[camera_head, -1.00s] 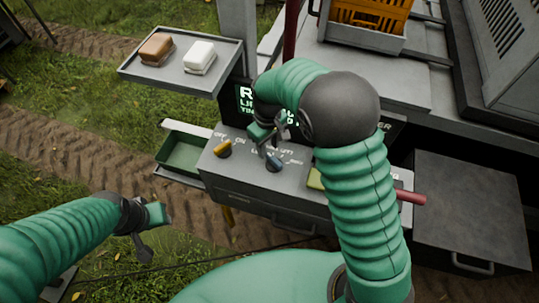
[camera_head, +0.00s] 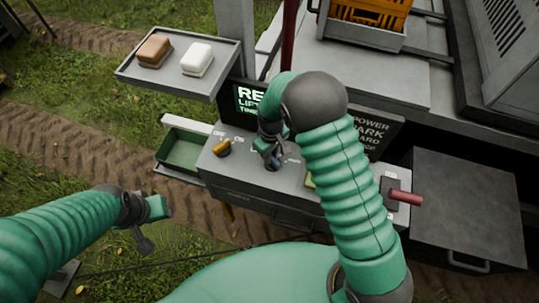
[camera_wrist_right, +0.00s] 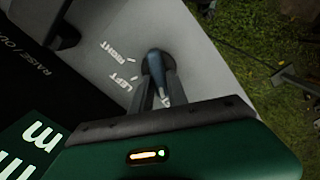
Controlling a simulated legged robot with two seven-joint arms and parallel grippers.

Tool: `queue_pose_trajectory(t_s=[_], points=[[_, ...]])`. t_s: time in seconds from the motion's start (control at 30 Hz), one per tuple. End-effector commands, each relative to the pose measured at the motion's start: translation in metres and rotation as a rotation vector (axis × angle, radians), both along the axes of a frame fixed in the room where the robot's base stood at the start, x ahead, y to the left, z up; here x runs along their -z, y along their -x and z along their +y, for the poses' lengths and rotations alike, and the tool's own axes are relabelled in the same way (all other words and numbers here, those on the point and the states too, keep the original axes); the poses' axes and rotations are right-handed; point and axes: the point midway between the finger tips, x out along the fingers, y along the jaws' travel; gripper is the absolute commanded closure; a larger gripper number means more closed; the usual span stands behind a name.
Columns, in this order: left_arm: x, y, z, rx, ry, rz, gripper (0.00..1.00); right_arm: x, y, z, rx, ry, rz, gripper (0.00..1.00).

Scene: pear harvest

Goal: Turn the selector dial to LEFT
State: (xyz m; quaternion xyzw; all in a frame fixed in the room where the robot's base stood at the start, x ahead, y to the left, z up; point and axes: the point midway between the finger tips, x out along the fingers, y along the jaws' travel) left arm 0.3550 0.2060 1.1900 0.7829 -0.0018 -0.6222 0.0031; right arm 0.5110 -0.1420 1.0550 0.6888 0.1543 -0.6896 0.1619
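The blue selector dial (camera_head: 273,163) sits on the grey control panel (camera_head: 250,188), partly hidden by my right gripper (camera_head: 268,150). In the right wrist view the dial (camera_wrist_right: 154,64) has a blue grip with a pale tip, and the labels LEFT and RIGHT are printed beside it. My right gripper's two fingers (camera_wrist_right: 163,95) stand apart, one on each side of the dial's grip; whether they press on it is not clear. My left gripper (camera_head: 150,222) is open and empty over the ground at the left, away from the panel.
A red-handled lever (camera_head: 405,198) is at the panel's right. A green tray (camera_head: 184,150) and a shelf (camera_head: 215,85) with two blocks lie left. An orange crate (camera_head: 370,15) is behind.

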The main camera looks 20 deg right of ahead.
Motion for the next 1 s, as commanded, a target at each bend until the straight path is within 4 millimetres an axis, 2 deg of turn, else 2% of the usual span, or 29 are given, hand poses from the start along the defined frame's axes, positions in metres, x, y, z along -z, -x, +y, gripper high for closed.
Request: queue_pose_trajectory(t_s=[0.03, 0.57, 0.77, 1.0], points=[[0.0001, 0.0000, -0.0003, 0.001, 0.000, 0.000, 0.64, 0.0006, 0.0021, 0.0052, -0.004, -0.009, 0.004, 1.00], [0.0014, 0.0000, -0.0003, 0.001, 0.000, 0.000, 0.64, 0.0014, 0.0050, 0.0038, 0.054, -0.002, 0.011, 1.00], [0.0037, 0.0000, -0.0004, 0.001, 0.000, 0.000, 0.64, 0.0019, 0.0056, 0.0037, 0.173, -0.002, 0.011, 1.00], [0.0064, 0.0000, -0.0004, 0.001, 0.000, 0.000, 0.64, 0.0023, 0.0064, 0.0030, 0.388, 0.002, 0.012, 1.00]])
